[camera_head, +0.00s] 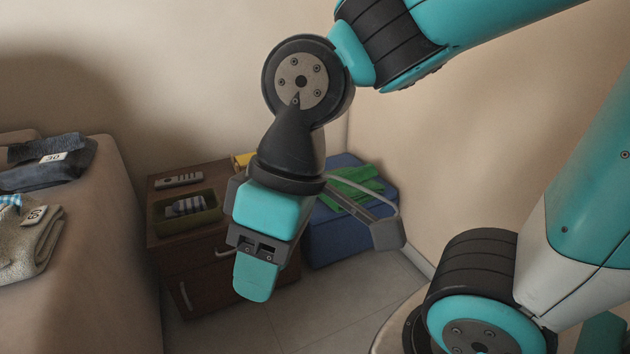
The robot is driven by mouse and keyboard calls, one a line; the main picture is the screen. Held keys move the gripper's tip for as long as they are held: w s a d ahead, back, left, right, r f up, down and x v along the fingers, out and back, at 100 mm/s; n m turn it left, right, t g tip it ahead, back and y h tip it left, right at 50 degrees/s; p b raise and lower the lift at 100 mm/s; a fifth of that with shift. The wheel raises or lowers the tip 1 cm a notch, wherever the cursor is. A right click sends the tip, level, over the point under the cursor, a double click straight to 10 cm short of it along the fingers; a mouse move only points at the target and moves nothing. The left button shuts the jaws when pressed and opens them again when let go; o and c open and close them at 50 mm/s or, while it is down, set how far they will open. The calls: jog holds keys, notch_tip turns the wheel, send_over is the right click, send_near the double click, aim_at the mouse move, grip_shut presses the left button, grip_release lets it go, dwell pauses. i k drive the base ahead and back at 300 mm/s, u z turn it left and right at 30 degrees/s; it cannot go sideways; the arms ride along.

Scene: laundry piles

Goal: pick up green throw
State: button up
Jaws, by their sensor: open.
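The green throw (352,187) lies loosely folded on top of a blue boxlike seat or bin (334,238) in the corner. Part of it is hidden behind my wrist and the grey bracket on it. My gripper (256,280) hangs pointing down in front of the wooden cabinet, in the picture to the left of the throw and lower. It is open and I see nothing in it. Its fingers are seen nearly from the side, so the gap between them does not show.
A dark wooden cabinet (199,264) stands left of the blue box, with a remote (179,180) and a tray (212,218) holding striped cloth on top. Something yellow (243,158) is partly hidden. Folded clothes (32,240) lie on a beige surface at left. Walls close the corner.

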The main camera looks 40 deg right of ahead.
aim_at(362, 176)
jog(key=z, duration=0.1)
jog(key=i, duration=0.8)
jog(key=z, duration=0.7)
jog(key=i, duration=0.6)
jog(key=z, duration=0.45)
